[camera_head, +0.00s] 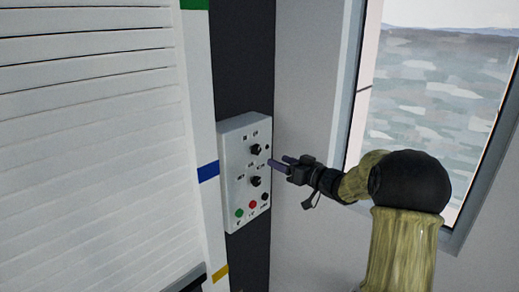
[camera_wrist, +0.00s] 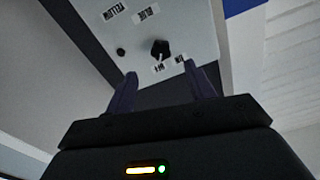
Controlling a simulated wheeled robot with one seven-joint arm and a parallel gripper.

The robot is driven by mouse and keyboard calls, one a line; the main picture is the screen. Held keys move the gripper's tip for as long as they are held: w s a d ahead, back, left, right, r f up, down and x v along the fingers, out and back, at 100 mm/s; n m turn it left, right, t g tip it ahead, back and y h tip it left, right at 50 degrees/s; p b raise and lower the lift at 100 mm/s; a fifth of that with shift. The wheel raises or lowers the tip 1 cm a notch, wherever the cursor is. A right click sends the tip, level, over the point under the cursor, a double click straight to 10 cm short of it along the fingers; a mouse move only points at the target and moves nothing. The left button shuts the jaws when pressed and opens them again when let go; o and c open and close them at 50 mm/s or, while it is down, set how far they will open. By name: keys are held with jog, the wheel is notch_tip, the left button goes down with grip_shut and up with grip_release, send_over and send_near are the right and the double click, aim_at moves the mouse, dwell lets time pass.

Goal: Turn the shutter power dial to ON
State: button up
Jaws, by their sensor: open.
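A white control panel (camera_head: 229,155) is mounted on a dark upright strip. Its upper black dial (camera_head: 256,150) also shows in the wrist view (camera_wrist: 160,48). Small labels beside that dial in the wrist view seem to read ON and OFF; its pointer's exact setting is too small to tell. My gripper (camera_head: 281,162) is open and empty, just right of the panel in the head view. In the wrist view its two fingers (camera_wrist: 163,88) point towards the upper dial, apart from it, with the dial lying beyond the gap between the fingertips.
A lower black dial (camera_head: 254,182) sits beneath, with green (camera_head: 239,213), red (camera_head: 252,205) and black buttons below it. A white slatted shutter (camera_head: 90,130) stands left of the panel. A window frame (camera_head: 349,90) lies to the right.

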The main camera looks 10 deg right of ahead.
aim_at(258, 152)
jog(key=p+x, duration=0.3)
jog(key=x, duration=0.6)
jog(key=shift+w+a, duration=0.25)
jog(key=shift+w, duration=0.05)
jog(key=c, duration=1)
